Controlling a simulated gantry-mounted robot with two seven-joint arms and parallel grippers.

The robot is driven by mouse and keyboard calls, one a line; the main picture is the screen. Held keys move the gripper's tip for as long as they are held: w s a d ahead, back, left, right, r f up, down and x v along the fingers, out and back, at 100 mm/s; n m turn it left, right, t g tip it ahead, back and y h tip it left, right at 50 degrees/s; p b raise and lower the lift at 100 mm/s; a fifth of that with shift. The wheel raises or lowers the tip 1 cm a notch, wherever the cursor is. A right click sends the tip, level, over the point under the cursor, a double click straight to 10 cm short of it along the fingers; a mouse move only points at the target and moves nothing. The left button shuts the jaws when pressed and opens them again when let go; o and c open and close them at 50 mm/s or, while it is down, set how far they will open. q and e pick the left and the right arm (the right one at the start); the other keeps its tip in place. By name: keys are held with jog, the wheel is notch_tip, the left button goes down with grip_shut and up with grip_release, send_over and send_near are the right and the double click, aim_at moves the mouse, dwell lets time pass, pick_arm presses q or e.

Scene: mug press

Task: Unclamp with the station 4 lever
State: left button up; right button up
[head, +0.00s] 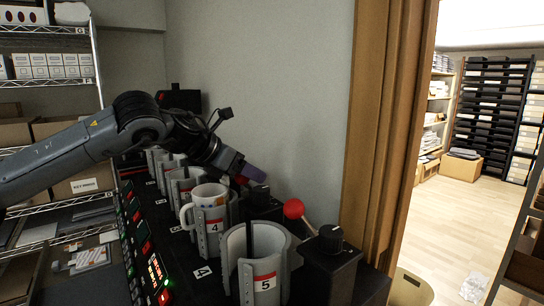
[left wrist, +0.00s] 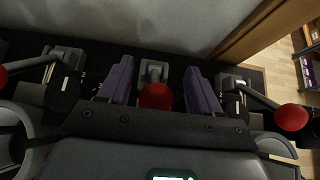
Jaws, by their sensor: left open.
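My left gripper (head: 242,170) reaches over behind this mug and mostly hides the station 4 lever in the head view. In the left wrist view, my left gripper's two purple fingers (left wrist: 160,72) stand apart, with the lever's red ball knob (left wrist: 155,96) between them. A gap shows on both sides of the knob, so the fingers are not closed on it. My right gripper is not in view.
Station 5 (head: 264,284) is a separate clamp in front, and its red lever knob (head: 294,208) sticks up close to my gripper. Other stations with mugs (head: 182,178) line up behind. A lit control panel (head: 157,270) runs along the left. The wall (head: 255,90) is close behind.

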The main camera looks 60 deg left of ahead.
pick_arm(q)
jog(key=shift+r, duration=0.15)
jog(key=shift+s+r+p, duration=0.25)
jog(key=shift+r+p, duration=0.45)
jog(key=shift+r, duration=0.3)
jog(key=shift+s+r+p, duration=0.25)
jog(key=shift+r+p, duration=0.5)
jog(key=shift+r, duration=0.25)
jog(key=shift+s+r+p, duration=0.25)
jog(key=shift+r+p, duration=0.45)
jog(key=shift+r, duration=0.3)
jog(key=shift+s, duration=0.1)
jog(key=v, duration=0.6)
